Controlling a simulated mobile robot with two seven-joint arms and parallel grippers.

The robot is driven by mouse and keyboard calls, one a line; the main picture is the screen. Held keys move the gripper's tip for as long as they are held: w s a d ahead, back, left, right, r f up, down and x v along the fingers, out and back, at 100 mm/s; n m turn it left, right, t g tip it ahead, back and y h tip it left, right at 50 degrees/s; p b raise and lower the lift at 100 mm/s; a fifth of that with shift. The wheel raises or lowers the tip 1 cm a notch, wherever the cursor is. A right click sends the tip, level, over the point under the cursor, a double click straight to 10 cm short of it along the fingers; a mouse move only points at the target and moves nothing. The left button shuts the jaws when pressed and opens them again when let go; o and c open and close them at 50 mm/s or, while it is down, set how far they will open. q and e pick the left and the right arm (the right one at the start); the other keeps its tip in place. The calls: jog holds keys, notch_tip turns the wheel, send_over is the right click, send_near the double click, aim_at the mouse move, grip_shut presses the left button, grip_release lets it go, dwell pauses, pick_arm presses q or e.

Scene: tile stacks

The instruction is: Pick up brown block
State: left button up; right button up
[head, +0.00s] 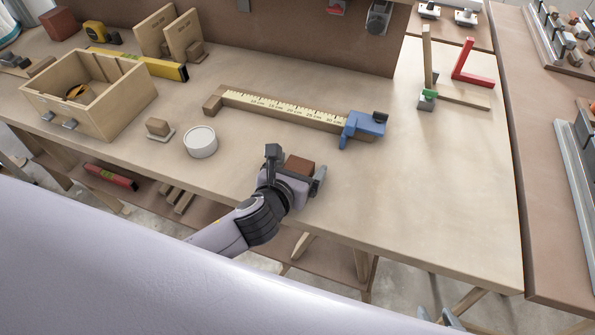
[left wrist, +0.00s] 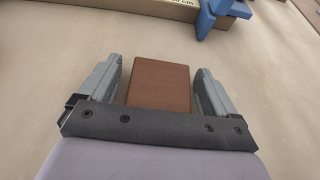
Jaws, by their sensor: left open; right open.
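The brown block (head: 300,164) lies on the wooden workbench near its front edge. In the left wrist view the brown block (left wrist: 160,84) shows between the two fingers. My left gripper (head: 296,170) is open, with one finger on each side of the block. The gripper body hides the block's near end. What seem to be the fingertips of my right gripper (head: 441,318) show at the bottom edge of the head view, away from the block.
A wooden measuring gauge (head: 285,108) with a blue slide (head: 366,125) lies behind the block. A round white container (head: 201,141), a small wooden block (head: 158,128) and an open wooden box (head: 120,112) stand to the left. The bench right of the block is clear.

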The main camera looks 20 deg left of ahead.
pick_arm(q)
jog(key=c, duration=1.1)
jog(key=shift+o, duration=0.2)
jog(key=shift+r, duration=0.15)
